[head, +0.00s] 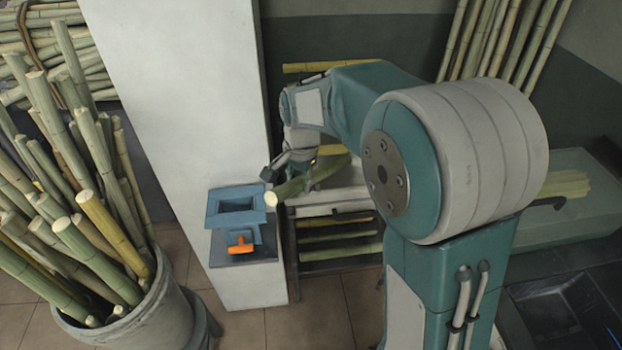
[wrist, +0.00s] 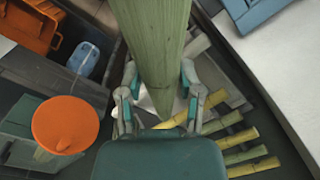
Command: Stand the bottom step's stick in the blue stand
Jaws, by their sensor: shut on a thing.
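My gripper (head: 305,172) is shut on a green cane stick (head: 292,188), held slanting with its pale cut end toward the blue stand. In the wrist view the stick (wrist: 153,42) runs between the two fingers of my gripper (wrist: 158,92) and out past the top edge. The blue stand (head: 236,203), a square open-topped socket, sits on a small ledge left of the stick's end; the stick is outside it. A blue corner, likely the stand (wrist: 245,12), shows at upper right in the wrist view. The stepped rack (head: 291,255) holds several sticks; my arm hides part of it.
An orange knob (head: 240,245) is on the stand's front. A white pillar (head: 185,110) rises behind it. A large bucket (head: 150,322) full of upright canes stands at left. An orange disc (wrist: 65,124) and a blue container (wrist: 83,58) show in the wrist view.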

